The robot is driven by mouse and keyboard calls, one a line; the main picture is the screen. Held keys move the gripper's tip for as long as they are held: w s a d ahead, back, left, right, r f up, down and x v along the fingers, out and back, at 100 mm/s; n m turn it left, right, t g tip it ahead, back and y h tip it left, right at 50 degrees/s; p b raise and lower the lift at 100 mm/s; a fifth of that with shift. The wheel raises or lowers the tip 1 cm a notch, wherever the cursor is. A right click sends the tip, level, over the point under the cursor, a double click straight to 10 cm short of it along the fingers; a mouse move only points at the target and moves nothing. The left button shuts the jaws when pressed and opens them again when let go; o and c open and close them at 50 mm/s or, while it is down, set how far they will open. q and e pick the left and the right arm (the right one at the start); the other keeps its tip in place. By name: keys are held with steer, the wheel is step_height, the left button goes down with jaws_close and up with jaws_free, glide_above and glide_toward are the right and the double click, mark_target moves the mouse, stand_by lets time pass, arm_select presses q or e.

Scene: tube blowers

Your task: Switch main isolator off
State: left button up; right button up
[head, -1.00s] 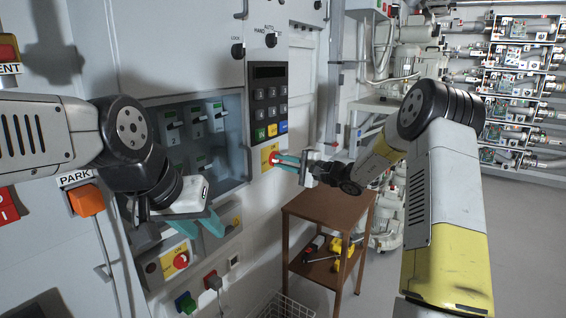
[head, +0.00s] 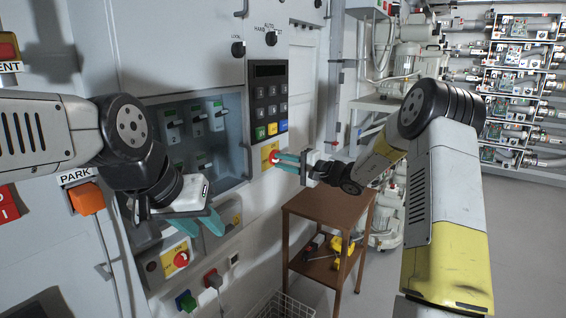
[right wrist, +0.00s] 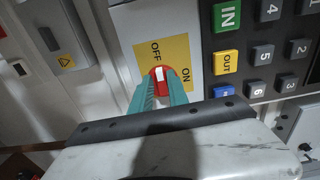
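The main isolator (head: 270,153) is a red rotary knob on a yellow plate, below the keypad on the grey cabinet. In the right wrist view its red knob (right wrist: 160,84) has a white mark pointing up the picture, towards the OFF label; ON is to the right. My right gripper (head: 277,159) is at the knob. In the right wrist view the teal fingers (right wrist: 160,90) lie close on both sides of the knob, which fills the narrow gap. The fingers partly hide the knob. My left gripper (head: 201,230) is open and empty, in front of the lower cabinet.
A keypad (head: 270,100) sits just above the isolator. Another red knob on yellow (head: 180,259) is below my left gripper. A brown trolley (head: 325,207) with tools stands under my right gripper. A wire basket (head: 283,306) is at the bottom. Floor on the right is clear.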

steer(key=shift+o, duration=1.1)
steer(key=v, duration=0.7)
steer(key=shift+s+d, duration=0.2)
steer(key=shift+d, duration=0.15)
steer(key=shift+r, duration=0.1)
